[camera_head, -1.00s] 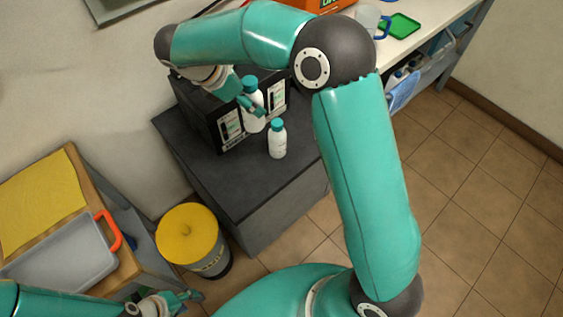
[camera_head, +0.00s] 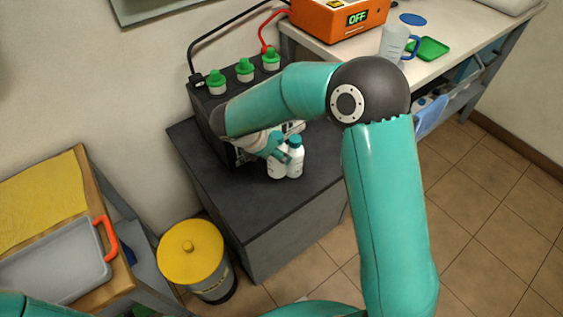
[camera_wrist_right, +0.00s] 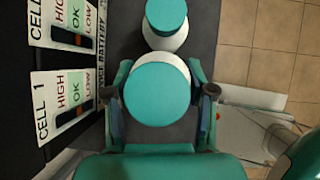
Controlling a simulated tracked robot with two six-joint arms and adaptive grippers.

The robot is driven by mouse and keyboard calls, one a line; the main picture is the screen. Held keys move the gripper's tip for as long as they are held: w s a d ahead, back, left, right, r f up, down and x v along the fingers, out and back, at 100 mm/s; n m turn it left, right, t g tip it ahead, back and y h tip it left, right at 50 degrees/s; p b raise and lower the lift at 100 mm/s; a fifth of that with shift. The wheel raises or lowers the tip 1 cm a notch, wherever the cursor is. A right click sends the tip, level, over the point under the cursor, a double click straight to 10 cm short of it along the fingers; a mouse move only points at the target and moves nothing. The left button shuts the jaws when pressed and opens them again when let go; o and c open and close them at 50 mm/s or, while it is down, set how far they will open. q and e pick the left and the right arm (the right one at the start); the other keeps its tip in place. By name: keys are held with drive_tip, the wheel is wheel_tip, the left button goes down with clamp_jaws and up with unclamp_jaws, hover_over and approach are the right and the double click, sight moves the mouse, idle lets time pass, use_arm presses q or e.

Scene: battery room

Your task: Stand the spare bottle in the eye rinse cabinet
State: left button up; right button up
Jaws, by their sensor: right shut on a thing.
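My right gripper (camera_head: 281,151) is shut on a white bottle (camera_head: 275,169) with a teal cap, held upright beside a second, similar bottle (camera_head: 296,160). The second bottle stands on the dark stand top, just right of the held one. I cannot tell whether the held bottle touches the stand. In the right wrist view the held bottle's cap (camera_wrist_right: 156,94) sits between the two fingers, and the other bottle's cap (camera_wrist_right: 166,15) is just beyond it. I cannot identify an eye rinse cabinet in these views. My left gripper is out of view.
A black battery (camera_head: 205,101) with green caps stands behind the bottles on the dark stand (camera_head: 235,205); its cell gauges are close beside the gripper. A yellow-lidded bin (camera_head: 190,252) stands in front. An orange charger (camera_head: 335,20) is on the back bench. The stand's front is clear.

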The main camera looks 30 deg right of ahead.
sight(277, 163)
wheel_tip(277, 163, down, 5)
drive_tip(key=shift+b, duration=0.35)
drive_tip(key=o, duration=1)
drive_tip(key=shift+c, duration=0.2)
drive_tip(key=o, duration=0.4)
drive_tip(key=shift+r, duration=0.1)
